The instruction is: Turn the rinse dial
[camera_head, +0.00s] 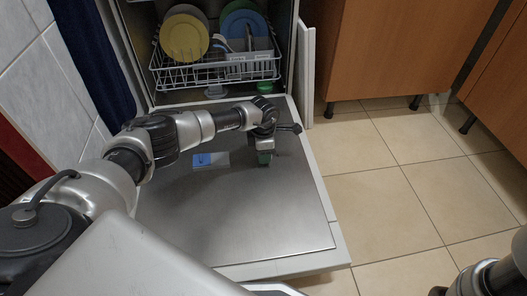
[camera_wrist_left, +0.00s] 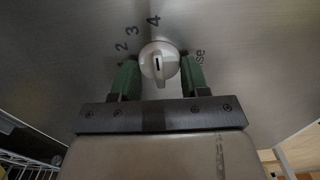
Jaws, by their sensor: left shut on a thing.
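The rinse dial (camera_wrist_left: 160,63) is a round pale knob with a raised grip and a short dark mark, set in a metal surface in the left wrist view. The digits 2, 3 and 4 curve around its upper left, and letters ending in "se" show at its right. My left gripper (camera_wrist_left: 160,78) has its green fingers closed on either side of the dial. In the head view the left gripper (camera_head: 264,158) points down at the open dishwasher door (camera_head: 245,215); the dial is hidden beneath it there. My right arm shows only at the bottom right corner, its gripper out of view.
A blue and white compartment (camera_head: 210,160) is on the door, left of my left gripper. The dishwasher rack (camera_head: 215,70) holds plates behind it. Orange-brown cabinets (camera_head: 400,45) stand at the right, with clear tiled floor (camera_head: 400,170) before them.

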